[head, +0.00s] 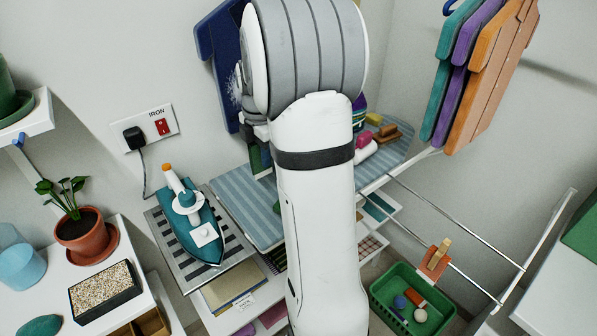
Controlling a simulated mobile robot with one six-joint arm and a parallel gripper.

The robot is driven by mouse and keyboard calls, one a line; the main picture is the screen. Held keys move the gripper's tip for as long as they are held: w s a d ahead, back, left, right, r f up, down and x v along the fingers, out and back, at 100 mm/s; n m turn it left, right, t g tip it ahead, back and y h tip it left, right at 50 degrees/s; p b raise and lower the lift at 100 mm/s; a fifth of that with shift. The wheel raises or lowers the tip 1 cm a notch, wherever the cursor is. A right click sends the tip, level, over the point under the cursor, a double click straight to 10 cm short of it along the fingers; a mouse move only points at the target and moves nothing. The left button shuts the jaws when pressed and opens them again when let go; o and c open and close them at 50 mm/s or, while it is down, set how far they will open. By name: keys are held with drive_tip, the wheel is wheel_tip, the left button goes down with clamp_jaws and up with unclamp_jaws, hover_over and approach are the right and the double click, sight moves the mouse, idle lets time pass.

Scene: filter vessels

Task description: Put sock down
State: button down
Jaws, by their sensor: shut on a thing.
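My own arm fills the middle of the head view and hides my gripper's fingertips and whatever is between them. Only a small grey part of my wrist shows at the arm's left edge. No sock can be made out for certain. A small dark and green patch (259,157) shows just left of the arm, above the striped board, too covered to name. A purple, green and yellow striped cloth-like thing (359,110) shows partly at the arm's right edge; it may be a sock, but I cannot tell.
A blue striped ironing board (238,200) runs behind my arm, with pink and brown blocks (376,138) at its right. A teal iron (190,220) stands on a slatted rest at left. A green basket (385,295) sits lower right, under metal rails (440,220). Coloured garments (480,75) hang upper right.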

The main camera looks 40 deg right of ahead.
wheel_tip(320, 180, down, 8)
drive_tip(key=shift+f+p, duration=0.25)
drive_tip(key=shift+p, duration=0.1)
drive_tip(key=c, duration=1.3)
unclamp_jaws()
drive_tip(key=shift+f, duration=0.15)
wheel_tip(320, 180, up, 12)
drive_tip(key=shift+f+b, duration=0.1)
drive_tip(key=shift+b, duration=0.25)
drive_tip(key=shift+a+r, duration=0.15)
drive_tip(key=shift+r, duration=0.15)
drive_tip(key=s+a+m+t, duration=0.1)
drive_tip(key=s+a+m, duration=0.4)
drive_tip(key=s+m, duration=0.1)
drive_tip(key=s+a+m+t, duration=0.1)
drive_tip(key=s+a+m, duration=0.4)
drive_tip(key=s, duration=0.3)
drive_tip(key=s+a+r+m+t, duration=0.1)
drive_tip(key=s+a+m, duration=0.4)
drive_tip(key=s+m, duration=0.1)
drive_tip(key=shift+s+a+m, duration=0.4)
drive_tip(key=shift+m, duration=0.3)
